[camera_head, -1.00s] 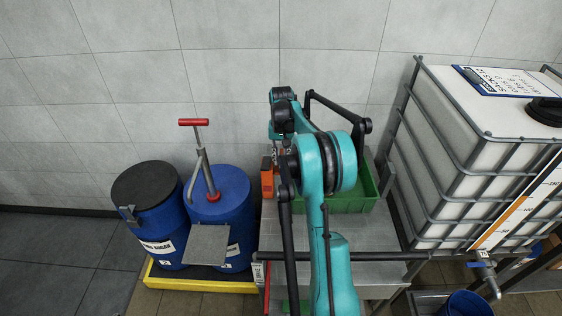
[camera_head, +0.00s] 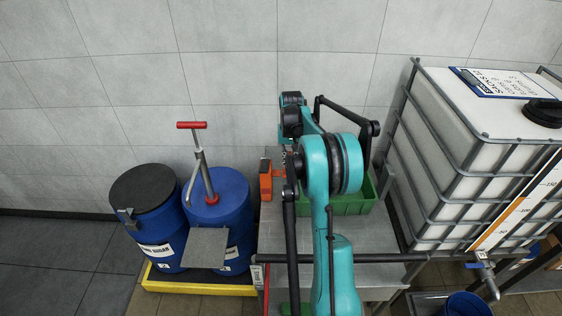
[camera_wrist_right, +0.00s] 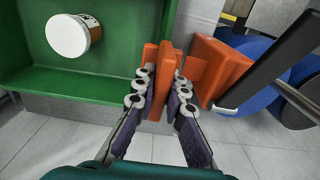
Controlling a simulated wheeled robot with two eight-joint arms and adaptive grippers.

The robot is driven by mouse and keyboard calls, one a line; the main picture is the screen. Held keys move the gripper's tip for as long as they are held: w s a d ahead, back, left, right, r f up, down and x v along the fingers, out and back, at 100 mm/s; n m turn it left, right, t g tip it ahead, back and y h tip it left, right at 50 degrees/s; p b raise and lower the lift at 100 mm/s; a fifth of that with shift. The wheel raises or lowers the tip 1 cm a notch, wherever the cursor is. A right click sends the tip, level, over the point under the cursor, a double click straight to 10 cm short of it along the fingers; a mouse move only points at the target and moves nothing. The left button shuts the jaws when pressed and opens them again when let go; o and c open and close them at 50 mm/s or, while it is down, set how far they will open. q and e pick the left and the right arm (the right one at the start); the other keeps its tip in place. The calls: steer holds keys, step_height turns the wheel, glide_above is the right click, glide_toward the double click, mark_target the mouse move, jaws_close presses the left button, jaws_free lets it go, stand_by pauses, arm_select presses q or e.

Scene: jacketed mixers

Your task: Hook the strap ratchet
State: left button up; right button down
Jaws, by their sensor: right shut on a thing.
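My right gripper (camera_wrist_right: 159,104) is shut on an orange block-like piece (camera_wrist_right: 160,80) in the right wrist view. The piece stands up between the two fingers, level with the green bin's right edge. I cannot tell for sure whether it is the strap ratchet. Another orange, angular part (camera_wrist_right: 217,68) is just to its right, and I cannot tell whether the two are joined. In the head view an orange thing with a dark top (camera_head: 265,182) stands left of my right arm, which hides most of the gripper. No hook shows clearly. My left gripper is not in view.
The green bin (camera_head: 358,204) sits on a grey table (camera_head: 383,250); a white tub (camera_wrist_right: 68,36) is inside it. Blue drums (camera_head: 232,205) with a red-handled pump (camera_head: 192,126) stand left. A caged white tank (camera_head: 440,130) stands right.

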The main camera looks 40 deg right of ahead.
steer(key=s+d+p, duration=0.3)
steer(key=s+d, duration=2)
steer(key=d, duration=0.4)
steer(key=shift+s+d, duration=0.2)
steer(key=shift+d, duration=0.15)
steer(key=c, duration=1.8)
jaws_free()
steer(key=shift+d, duration=0.1)
steer(key=shift+c, duration=0.2)
steer(key=shift+s, duration=0.15)
step_height(320, 180, up, 12)
